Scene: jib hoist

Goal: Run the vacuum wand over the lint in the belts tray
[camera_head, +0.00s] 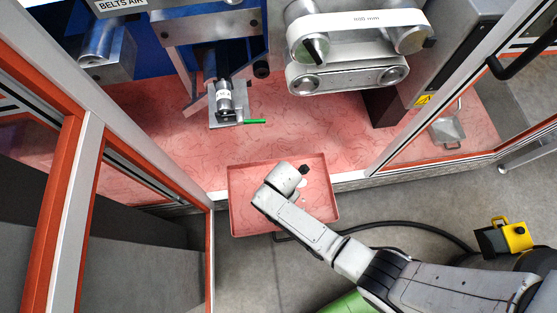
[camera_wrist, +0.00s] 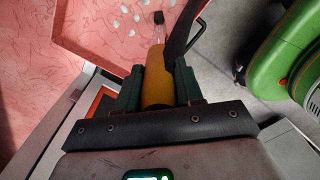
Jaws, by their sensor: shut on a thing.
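The belts tray (camera_head: 240,213) is a shallow red-pink tray at the front edge of the cabinet floor, partly covered by my arm. Small white lint pieces (camera_head: 302,183) lie in it; several lint pieces (camera_wrist: 122,24) also show at the top of the wrist view. My gripper (camera_wrist: 158,78) is shut on the vacuum wand (camera_wrist: 156,62), a yellow tube with a dark nozzle end pointing into the tray. The nozzle is close to the lint, but I cannot tell if it touches. In the head view my arm hides the gripper fingers.
A black hose (camera_head: 405,226) curves across the grey floor at right. A green machine body (camera_wrist: 290,62) stands beside the tray. Belt rollers (camera_head: 345,75) and a small clamp with a green handle (camera_head: 254,122) are inside the cabinet. Open framed doors (camera_head: 75,190) flank the opening.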

